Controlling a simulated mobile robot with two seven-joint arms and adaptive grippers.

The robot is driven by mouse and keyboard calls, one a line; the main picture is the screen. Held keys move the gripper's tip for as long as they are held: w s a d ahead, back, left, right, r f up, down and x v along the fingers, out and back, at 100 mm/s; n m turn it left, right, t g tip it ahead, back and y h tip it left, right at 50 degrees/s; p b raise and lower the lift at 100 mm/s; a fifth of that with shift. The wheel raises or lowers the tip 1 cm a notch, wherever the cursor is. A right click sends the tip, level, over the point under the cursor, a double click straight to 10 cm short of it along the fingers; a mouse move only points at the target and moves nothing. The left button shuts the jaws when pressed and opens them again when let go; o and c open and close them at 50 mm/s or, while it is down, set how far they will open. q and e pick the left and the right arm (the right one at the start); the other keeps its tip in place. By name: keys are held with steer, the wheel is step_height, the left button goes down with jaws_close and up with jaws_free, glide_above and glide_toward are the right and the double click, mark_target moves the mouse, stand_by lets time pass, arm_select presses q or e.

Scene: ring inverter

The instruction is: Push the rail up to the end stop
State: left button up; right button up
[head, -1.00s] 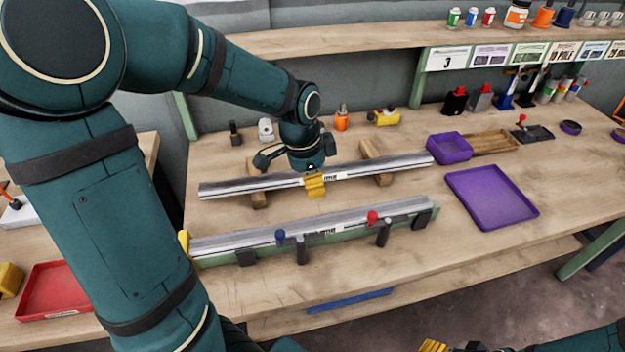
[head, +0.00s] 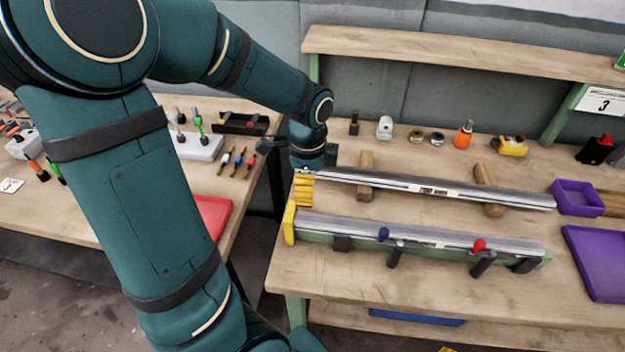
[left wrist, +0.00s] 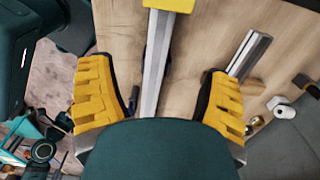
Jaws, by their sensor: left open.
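A grey rail (head: 440,237) lies in a green fixture (head: 320,243) along the bench front. The yellow end stop (head: 289,222) stands at its left end. Whether rail and stop touch, I cannot tell. My left gripper (head: 303,187) is open and empty, fingers down, near the fixture's left end. In the left wrist view the rail (left wrist: 156,65) runs between its open fingers, with the end stop (left wrist: 168,4) at the top edge. Of my right gripper, only a yellow sliver (head: 447,349) seems to show at the bottom.
A second rail (head: 400,184) rests on two wooden blocks behind; my gripper hides its left end. A blue knob (head: 384,234) and a red knob (head: 479,245) stand along the fixture. Purple trays (head: 575,197) are at right, bottles at the back. Bench front is clear.

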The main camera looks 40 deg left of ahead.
mark_target(310, 218)
arm_select(q)
steer(key=shift+w, duration=0.1)
step_height(310, 218, down, 14)
steer(key=b, duration=0.4)
stand_by(0.4)
steer(key=shift+r, duration=0.1)
jaws_close()
steer(key=shift+c, duration=0.5)
jaws_free()
steer(key=shift+r, duration=0.1)
